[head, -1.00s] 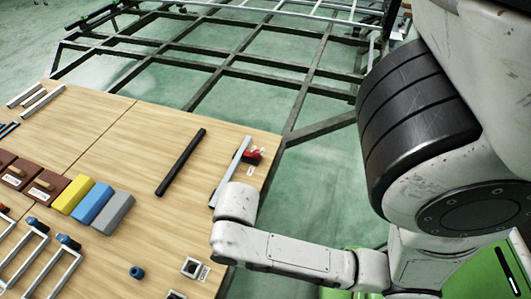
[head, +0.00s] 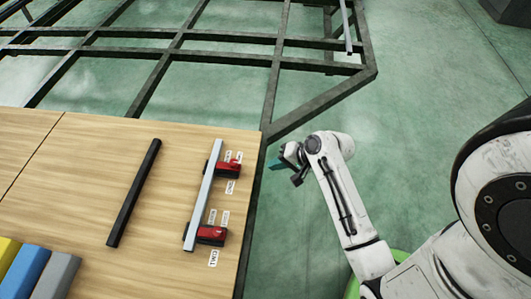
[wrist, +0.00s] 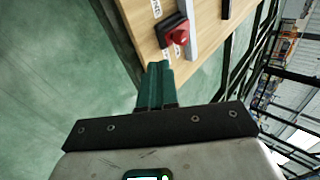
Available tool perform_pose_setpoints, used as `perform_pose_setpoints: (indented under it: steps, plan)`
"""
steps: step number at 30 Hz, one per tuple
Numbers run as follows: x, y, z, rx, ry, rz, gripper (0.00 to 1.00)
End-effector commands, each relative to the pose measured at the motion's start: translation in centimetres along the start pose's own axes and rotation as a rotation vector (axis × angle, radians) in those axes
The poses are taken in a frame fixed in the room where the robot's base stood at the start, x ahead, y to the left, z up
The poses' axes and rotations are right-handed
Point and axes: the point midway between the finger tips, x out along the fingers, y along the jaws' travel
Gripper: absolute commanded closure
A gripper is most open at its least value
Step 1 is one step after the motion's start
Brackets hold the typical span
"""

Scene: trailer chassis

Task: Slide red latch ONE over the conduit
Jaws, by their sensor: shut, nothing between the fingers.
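Red latch ONE (head: 229,168) sits on its black base near the table's right edge, beside a label reading ONE. The light grey conduit bar (head: 203,195) runs past it, and the red part lies on the bar's right side. A second red latch (head: 212,234) stands by the TWO label at the bar's near end. My gripper (head: 275,163) is just off the table edge, right of latch ONE and apart from it. In the wrist view its teal fingers (wrist: 155,82) are together and empty, pointing toward a red latch (wrist: 179,36) beside the conduit (wrist: 194,25).
A black bar (head: 134,192) lies on the table left of the conduit. Blue (head: 25,272) and grey (head: 57,277) blocks lie at the near left. The dark chassis frame (head: 273,85) stands beyond the table. Open green floor lies to the right.

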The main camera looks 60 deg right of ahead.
Motion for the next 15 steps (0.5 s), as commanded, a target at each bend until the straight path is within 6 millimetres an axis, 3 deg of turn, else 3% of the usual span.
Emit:
perform_pose_setpoints:
  steps: [15]
  plan:
    - [0.44,0.18,-0.49,0.027,0.010,-0.017,1.00]
